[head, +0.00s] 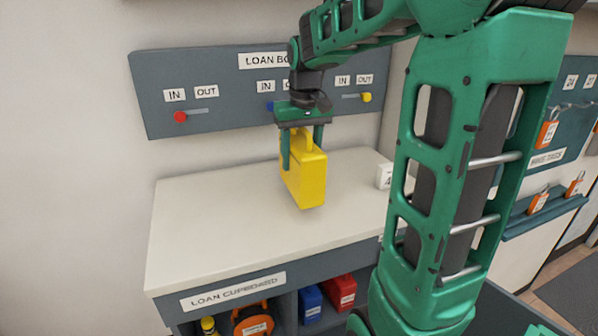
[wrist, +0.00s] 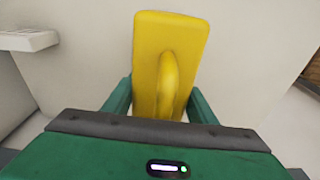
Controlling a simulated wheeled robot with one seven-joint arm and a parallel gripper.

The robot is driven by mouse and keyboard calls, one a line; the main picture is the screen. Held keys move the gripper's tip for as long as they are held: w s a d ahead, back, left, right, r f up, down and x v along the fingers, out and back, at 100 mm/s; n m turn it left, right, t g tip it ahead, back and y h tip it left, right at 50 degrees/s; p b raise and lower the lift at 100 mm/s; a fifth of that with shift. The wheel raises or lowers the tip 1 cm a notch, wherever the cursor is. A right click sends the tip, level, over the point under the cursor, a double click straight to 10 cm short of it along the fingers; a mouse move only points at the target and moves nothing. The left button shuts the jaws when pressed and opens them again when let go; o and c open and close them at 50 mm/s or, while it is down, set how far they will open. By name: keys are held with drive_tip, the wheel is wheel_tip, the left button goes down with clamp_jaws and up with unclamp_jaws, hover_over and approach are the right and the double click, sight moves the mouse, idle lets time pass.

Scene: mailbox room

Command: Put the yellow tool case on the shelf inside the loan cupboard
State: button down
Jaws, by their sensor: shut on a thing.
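The yellow tool case (head: 305,178) hangs upright from my gripper (head: 302,150), in front of or above the white top of the loan cupboard (head: 215,225). I cannot tell its exact height over the top. My gripper's fingers are shut on the case, one on each side. In the wrist view the case (wrist: 167,65) and its handle lie between the two fingers (wrist: 160,98). The cupboard's label (head: 233,291) is on its front edge, with open compartments below. The shelf inside shows only in part at the bottom of the head view.
An orange reel (head: 254,320), a blue box (head: 310,305) and a red box (head: 340,292) stand in the cupboard compartments. A small white numbered block (head: 384,176) is on the top. The loan board (head: 225,90) with coloured sliders is on the wall behind.

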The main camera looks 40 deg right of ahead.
drive_tip(key=shift+f, duration=2.05)
drive_tip(key=c, duration=0.7)
unclamp_jaws()
drive_tip(key=shift+f, duration=0.1)
drive_tip(key=shift+c, duration=0.2)
